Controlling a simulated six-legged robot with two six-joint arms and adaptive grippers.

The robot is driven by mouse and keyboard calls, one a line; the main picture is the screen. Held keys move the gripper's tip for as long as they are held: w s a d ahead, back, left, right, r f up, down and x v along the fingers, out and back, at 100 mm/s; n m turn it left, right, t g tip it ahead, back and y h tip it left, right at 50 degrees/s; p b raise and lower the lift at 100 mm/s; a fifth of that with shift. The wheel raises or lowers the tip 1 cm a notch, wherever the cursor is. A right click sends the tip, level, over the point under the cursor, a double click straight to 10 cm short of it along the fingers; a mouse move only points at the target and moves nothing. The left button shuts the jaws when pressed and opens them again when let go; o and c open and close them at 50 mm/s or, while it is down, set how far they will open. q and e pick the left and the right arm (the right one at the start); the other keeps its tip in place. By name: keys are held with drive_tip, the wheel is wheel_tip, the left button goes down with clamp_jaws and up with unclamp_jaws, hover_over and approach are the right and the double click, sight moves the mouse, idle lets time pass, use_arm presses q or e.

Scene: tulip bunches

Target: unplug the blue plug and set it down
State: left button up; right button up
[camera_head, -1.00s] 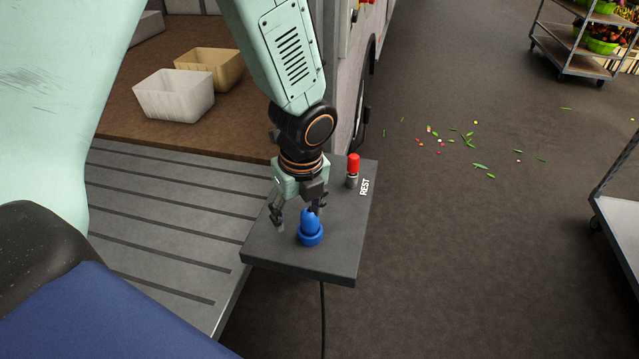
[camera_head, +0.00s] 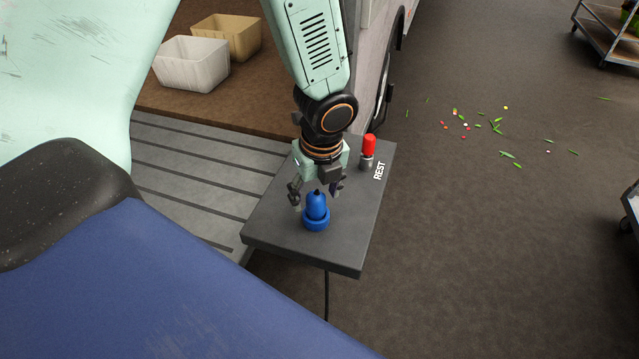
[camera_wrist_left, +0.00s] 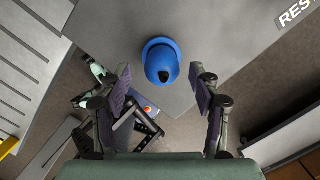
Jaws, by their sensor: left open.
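The blue plug (camera_head: 317,207) stands upright on a dark grey shelf (camera_head: 345,240) marked REST. A wider blue ring surrounds its foot. My left gripper (camera_head: 316,196) is open at the plug, with a finger to either side in the head view. In the left wrist view the plug (camera_wrist_left: 161,64) lies ahead of the open fingers (camera_wrist_left: 163,85), around the middle of the gap, and neither finger appears to touch it. A black tip shows on the plug. My right gripper is not clearly seen.
A red-capped piece (camera_head: 369,147) stands near the shelf's back edge. A cable (camera_head: 327,295) hangs below the shelf. A white crate (camera_head: 191,64) and a tan crate (camera_head: 228,37) sit on the brown floor. Leaves and petals litter the open floor at right.

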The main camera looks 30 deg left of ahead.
use_arm(q)
drive_tip(key=shift+w+a+f+b, duration=0.15)
drive_tip(key=shift+f+b, duration=0.15)
drive_tip(key=shift+f, duration=0.5)
drive_tip(key=shift+w+a+f+b, duration=0.1)
drive_tip(key=shift+f+b, duration=0.15)
drive_tip(key=shift+f, duration=0.5)
drive_tip(key=shift+s+r, duration=0.1)
drive_tip(key=c, duration=0.3)
clamp_jaws()
